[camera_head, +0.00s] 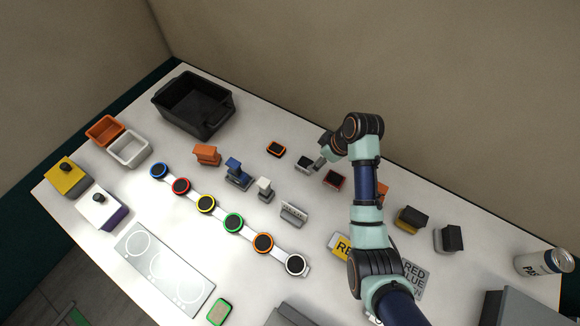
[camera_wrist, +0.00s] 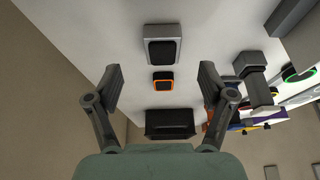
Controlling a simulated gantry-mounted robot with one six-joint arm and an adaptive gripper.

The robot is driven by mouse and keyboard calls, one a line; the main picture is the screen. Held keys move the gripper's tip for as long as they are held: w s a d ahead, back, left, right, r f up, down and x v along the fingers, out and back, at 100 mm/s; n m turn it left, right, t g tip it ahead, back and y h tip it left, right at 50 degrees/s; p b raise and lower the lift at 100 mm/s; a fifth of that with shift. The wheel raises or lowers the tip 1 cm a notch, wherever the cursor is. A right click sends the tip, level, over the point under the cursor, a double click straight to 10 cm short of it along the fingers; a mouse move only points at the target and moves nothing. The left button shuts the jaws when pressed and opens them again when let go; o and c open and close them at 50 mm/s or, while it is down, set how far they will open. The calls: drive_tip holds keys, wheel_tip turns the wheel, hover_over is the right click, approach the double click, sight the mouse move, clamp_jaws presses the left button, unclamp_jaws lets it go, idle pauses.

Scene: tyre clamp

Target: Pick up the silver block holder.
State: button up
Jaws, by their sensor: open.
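The silver block holder (camera_head: 304,163) is a small grey-silver frame with a black inside, on the white table right of the orange-framed holder. In the wrist view it shows as a silver frame (camera_wrist: 149,32) around a black centre, upper middle, between the lines of the two fingers but beyond their tips. My gripper (camera_head: 321,162) is just right of it in the head view, partly overlapping the space above it. In the wrist view my gripper (camera_wrist: 160,68) has its fingers wide apart, with nothing between them touching. The height gap is hard to judge.
An orange-framed holder (camera_head: 276,149) lies to the left and a red-framed one (camera_head: 334,179) to the right. A black bin (camera_head: 194,104) stands at the far left. Blue (camera_head: 238,172) and grey (camera_head: 265,188) blocks stand nearer. Table behind the holder is clear up to the wall.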

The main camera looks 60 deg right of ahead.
sight(309, 164)
drive_tip(key=b+x, duration=0.1)
drive_tip(key=x, duration=0.6)
drive_tip(key=shift+w+a+f, duration=0.15)
drive_tip(key=shift+w, duration=0.05)
drive_tip(key=shift+c, duration=0.3)
drive_tip(key=c, duration=1.3)
wheel_tip(309, 164, up, 20)
drive_tip(key=p, duration=0.3)
